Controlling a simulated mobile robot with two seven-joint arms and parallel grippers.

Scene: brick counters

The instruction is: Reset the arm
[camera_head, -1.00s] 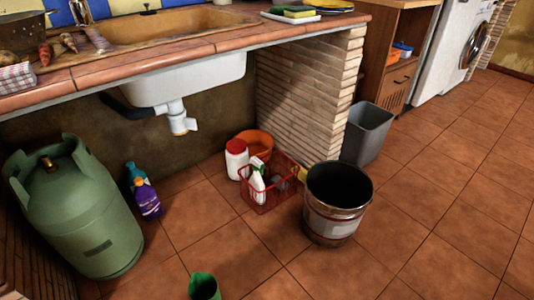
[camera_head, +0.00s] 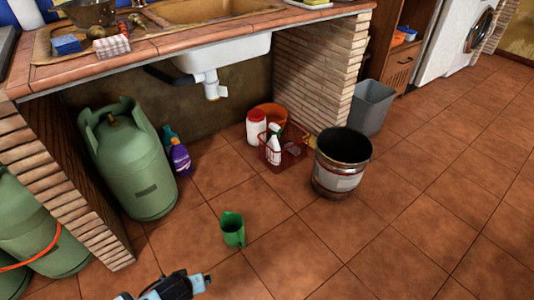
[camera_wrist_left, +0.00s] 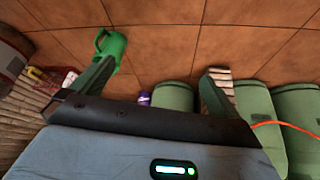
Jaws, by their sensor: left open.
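My left gripper (camera_head: 203,283) comes in at the bottom edge of the head view, left of centre. In the left wrist view its two fingers (camera_wrist_left: 158,72) stand wide apart with nothing between them. A green jug (camera_head: 232,230) stands on the tiled floor in front of the sink space, apart from the gripper in the head view. In the left wrist view the jug (camera_wrist_left: 108,48) shows beyond the left finger, which overlaps part of it. My right gripper is in neither view.
Green gas cylinders (camera_head: 128,160) stand under the counter and at the left, by a brick pillar (camera_head: 70,190). A red basket (camera_head: 285,155), a metal bucket (camera_head: 341,165) and a grey bin (camera_head: 372,108) stand further right. The floor at front right is clear.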

